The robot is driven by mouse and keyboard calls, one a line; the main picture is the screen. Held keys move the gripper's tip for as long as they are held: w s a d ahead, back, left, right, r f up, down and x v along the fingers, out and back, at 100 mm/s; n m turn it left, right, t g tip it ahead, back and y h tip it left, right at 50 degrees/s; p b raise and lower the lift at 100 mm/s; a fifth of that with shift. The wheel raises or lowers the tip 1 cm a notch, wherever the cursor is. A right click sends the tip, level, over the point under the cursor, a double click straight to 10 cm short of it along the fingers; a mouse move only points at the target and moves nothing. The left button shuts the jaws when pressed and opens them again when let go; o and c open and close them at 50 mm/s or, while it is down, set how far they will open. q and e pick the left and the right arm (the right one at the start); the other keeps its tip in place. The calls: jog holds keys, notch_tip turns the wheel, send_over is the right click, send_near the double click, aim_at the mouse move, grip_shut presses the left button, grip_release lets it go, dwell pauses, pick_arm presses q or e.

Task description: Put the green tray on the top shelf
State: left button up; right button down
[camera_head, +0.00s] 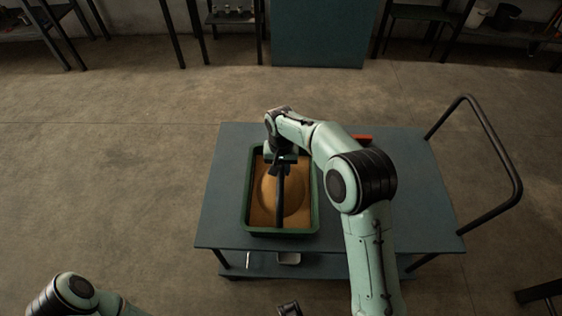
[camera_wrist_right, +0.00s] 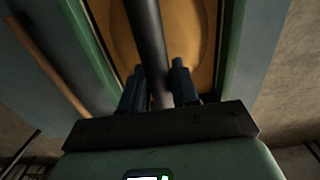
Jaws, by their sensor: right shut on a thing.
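The green tray (camera_head: 248,215) is a rectangular tub with an orange-brown, mounded filling and a dark bar handle (camera_head: 279,205) along its middle. It is over the left half of the blue-grey cart's upper deck (camera_head: 415,215); I cannot tell whether it touches the deck. My right gripper (camera_head: 283,165) is above the tray and shut on the bar handle. In the right wrist view, the gripper's blue fingers (camera_wrist_right: 157,82) stand on either side of the bar. A dark piece at the bottom edge of the head view may be my left gripper (camera_head: 289,308); its jaws are not clear.
A red object (camera_head: 362,138) shows partly behind my right arm on the deck. A small pale container (camera_head: 289,258) sits on the cart's lower shelf. The cart's push handle (camera_head: 500,165) rises at right. Racks (camera_head: 415,12) and a teal panel (camera_head: 320,35) stand along the back. Floor between is clear.

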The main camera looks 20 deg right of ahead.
jog(key=shift+w, duration=0.1)
dwell(0.3)
jog(key=c, duration=0.8)
grip_release()
jog(key=shift+f, duration=0.25)
jog(key=shift+c, duration=0.2)
notch_tip(320, 180, up, 12)
jog(key=p, duration=0.1)
jog(key=shift+r+p, duration=0.15)
jog(key=shift+p, duration=0.15)
